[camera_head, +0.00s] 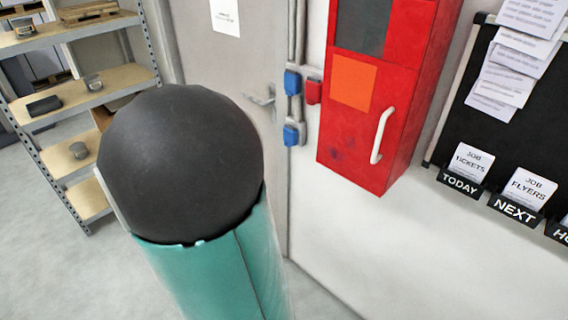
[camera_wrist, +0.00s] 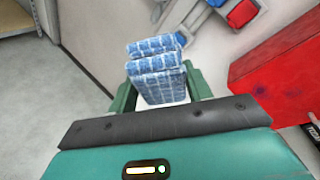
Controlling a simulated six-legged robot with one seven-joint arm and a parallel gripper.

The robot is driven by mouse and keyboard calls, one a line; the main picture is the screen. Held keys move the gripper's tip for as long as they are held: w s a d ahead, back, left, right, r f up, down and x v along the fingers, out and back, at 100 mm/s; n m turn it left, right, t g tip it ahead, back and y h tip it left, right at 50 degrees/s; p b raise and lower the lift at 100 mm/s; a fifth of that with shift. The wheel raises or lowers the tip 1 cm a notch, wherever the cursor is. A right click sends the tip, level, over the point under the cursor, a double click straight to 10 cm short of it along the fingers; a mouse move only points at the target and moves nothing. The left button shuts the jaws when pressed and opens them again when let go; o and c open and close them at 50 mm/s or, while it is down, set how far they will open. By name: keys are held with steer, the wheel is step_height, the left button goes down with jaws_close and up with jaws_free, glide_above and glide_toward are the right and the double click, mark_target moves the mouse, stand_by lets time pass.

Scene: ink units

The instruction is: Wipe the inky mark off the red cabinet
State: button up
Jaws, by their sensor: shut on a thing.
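The red cabinet (camera_head: 398,125) hangs on the white wall, with a dark window, an orange square and a white handle on its front. A faint dark purplish smudge (camera_head: 340,148) shows on the lower left of that front. In the wrist view, my gripper (camera_wrist: 158,88) is shut on a folded blue-and-white checked cloth (camera_wrist: 156,68). The cabinet (camera_wrist: 280,75) is to the right of the cloth there, apart from it. My gripper and the cloth are hidden in the head view.
Blue and red wall sockets (camera_head: 293,108) are left of the cabinet, beside a grey door (camera_head: 240,60). A black board (camera_head: 500,130) with papers and card holders is on the right. Metal shelves (camera_head: 65,95) stand at the left. The wall below the cabinet is bare.

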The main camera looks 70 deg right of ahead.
steer(key=s+d+r+m+g+y, duration=0.1)
steer(key=s+d+m+g+y, duration=0.25)
steer(key=s, duration=0.75)
steer(key=s+d+r+m+g, duration=0.1)
steer(key=s+d+m+g, duration=0.1)
steer(key=s+m+g, duration=0.6)
steer(key=s+d+n+t, duration=0.2)
steer(key=s+d+n, duration=0.1)
steer(key=s+d, duration=0.1)
steer(key=shift+s+d, duration=0.15)
steer(key=shift+d, duration=0.4)
steer(key=shift+s+d+n, duration=0.25)
steer(key=shift+s+d, duration=0.1)
steer(key=shift+d, duration=0.5)
